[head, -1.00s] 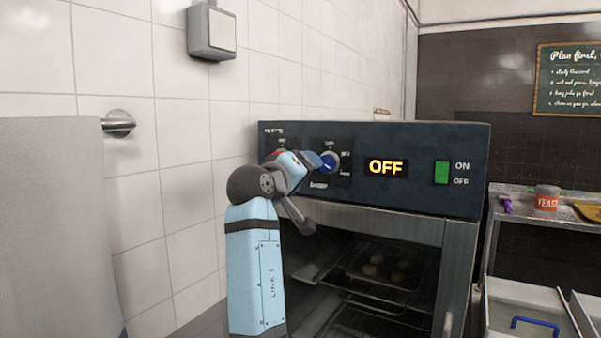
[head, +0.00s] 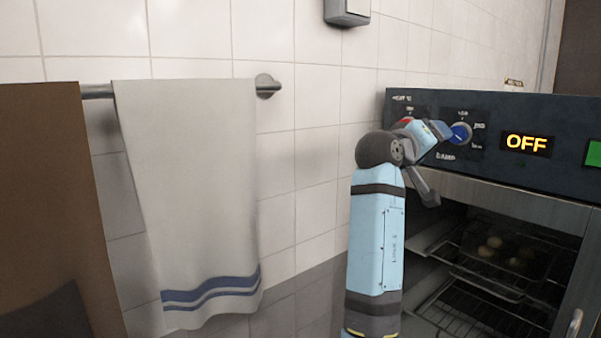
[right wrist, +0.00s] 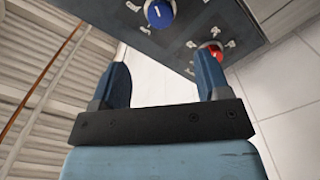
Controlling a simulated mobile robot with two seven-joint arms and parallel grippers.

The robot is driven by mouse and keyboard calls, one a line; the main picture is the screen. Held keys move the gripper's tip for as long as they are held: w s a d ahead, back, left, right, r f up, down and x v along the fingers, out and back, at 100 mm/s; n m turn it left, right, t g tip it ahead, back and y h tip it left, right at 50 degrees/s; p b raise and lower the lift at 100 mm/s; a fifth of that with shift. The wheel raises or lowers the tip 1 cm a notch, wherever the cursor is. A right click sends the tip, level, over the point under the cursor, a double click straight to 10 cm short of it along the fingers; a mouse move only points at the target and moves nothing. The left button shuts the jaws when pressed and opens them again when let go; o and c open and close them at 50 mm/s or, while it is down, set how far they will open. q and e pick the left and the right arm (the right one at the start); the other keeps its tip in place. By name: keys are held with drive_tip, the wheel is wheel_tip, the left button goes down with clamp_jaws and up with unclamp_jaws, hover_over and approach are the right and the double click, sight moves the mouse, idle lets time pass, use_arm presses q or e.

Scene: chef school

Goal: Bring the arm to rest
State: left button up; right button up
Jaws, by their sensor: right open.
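My right arm rises in front of the oven in the head view, its gripper (head: 440,130) up at the control panel. The right wrist view shows this gripper (right wrist: 162,75) open, with nothing between its two blue fingers. A blue knob (right wrist: 159,14) lies beyond the fingertips, and a red knob (right wrist: 214,52) shows close by the right-hand finger. The blue knob (head: 461,133) also shows in the head view, just right of the gripper. The red knob there is mostly hidden behind the gripper. My left gripper is not in view.
The oven panel (head: 560,165) has a lit OFF display (head: 526,143). Below it a tray (head: 505,285) of round buns sits on a rack. A towel (head: 190,190) hangs from a wall rail at left. A brown panel (head: 55,190) stands at the far left.

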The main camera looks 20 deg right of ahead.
drive_tip(key=w+a+f+n+t+y, duration=0.2)
drive_tip(key=a+f+n+t+y, duration=0.1)
drive_tip(key=f, duration=0.8)
drive_tip(key=w+a+f+n+t+y, duration=0.2)
drive_tip(key=f+n+t, duration=0.1)
drive_tip(key=f, duration=0.9)
drive_tip(key=s+a+f+n+t+y, duration=0.1)
drive_tip(key=s+a+f+y, duration=0.2)
drive_tip(key=f, duration=0.5)
drive_tip(key=s+a+f+n+y, duration=0.2)
drive_tip(key=a+f+y, duration=0.1)
drive_tip(key=f, duration=0.5)
drive_tip(key=s+a+f+g+y, duration=0.1)
drive_tip(key=s+a+f+y, duration=0.2)
drive_tip(key=s+f, duration=0.5)
drive_tip(key=s+a+f+m+g+y, duration=0.1)
drive_tip(key=s+a+f+y, duration=0.2)
drive_tip(key=s+f, duration=0.5)
drive_tip(key=s+a+f+m+g+y, duration=0.1)
drive_tip(key=s+a+f, duration=0.4)
drive_tip(key=s, duration=0.8)
wheel_tip(320, 180, down, 3)
drive_tip(key=shift+s+a+f+y+p, duration=0.1)
drive_tip(key=shift+s+a+y+p, duration=0.25)
drive_tip(key=shift+y, duration=0.55)
